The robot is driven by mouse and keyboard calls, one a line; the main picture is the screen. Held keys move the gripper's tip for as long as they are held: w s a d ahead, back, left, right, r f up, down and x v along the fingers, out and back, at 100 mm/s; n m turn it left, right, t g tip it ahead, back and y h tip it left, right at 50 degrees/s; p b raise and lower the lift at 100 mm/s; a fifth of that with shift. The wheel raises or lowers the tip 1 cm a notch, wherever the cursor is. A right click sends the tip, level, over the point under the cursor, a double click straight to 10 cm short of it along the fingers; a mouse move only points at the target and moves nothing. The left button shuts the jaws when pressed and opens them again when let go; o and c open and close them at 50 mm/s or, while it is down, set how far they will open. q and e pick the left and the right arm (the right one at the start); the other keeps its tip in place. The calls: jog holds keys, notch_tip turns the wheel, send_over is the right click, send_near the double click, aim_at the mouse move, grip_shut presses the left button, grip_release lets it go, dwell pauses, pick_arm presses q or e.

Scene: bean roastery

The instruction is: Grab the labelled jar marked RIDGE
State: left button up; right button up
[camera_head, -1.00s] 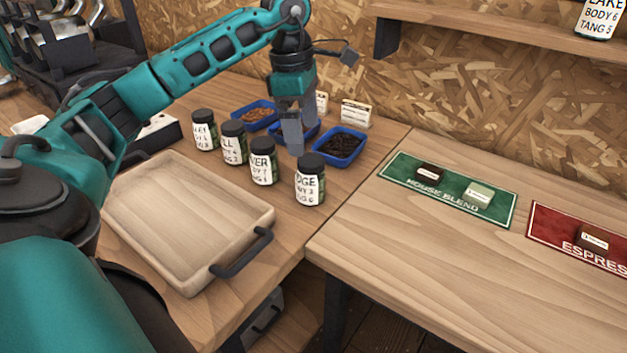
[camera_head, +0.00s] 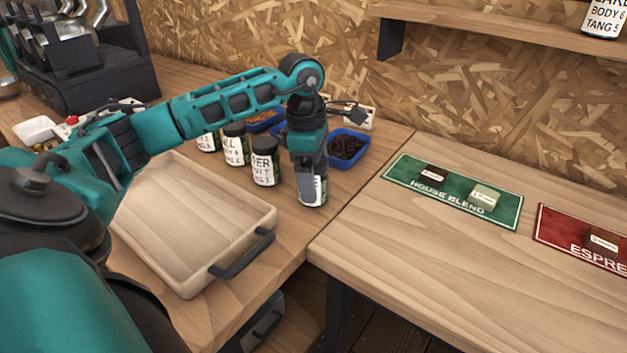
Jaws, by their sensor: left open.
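The RIDGE jar (camera_head: 314,192) stands upright on the left table near its right edge, at the right end of a row of labelled jars. My left gripper (camera_head: 309,190) is open and points down over it, with its fingers at the height of the jar. The gripper hides the lid and most of the label. I cannot tell whether the fingers touch the jar. My right gripper is not in view.
A jar reading "VER" (camera_head: 265,163) stands close on the left, with a jar reading "LL" (camera_head: 236,146) beyond. A wooden tray (camera_head: 197,262) lies in front. A blue bin (camera_head: 349,146) of dark beans is behind. A green HOUSE BLEND mat (camera_head: 430,196) lies right.

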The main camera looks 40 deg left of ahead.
pick_arm(q)
jog(key=shift+c, duration=0.4)
jog(key=c, duration=1.2)
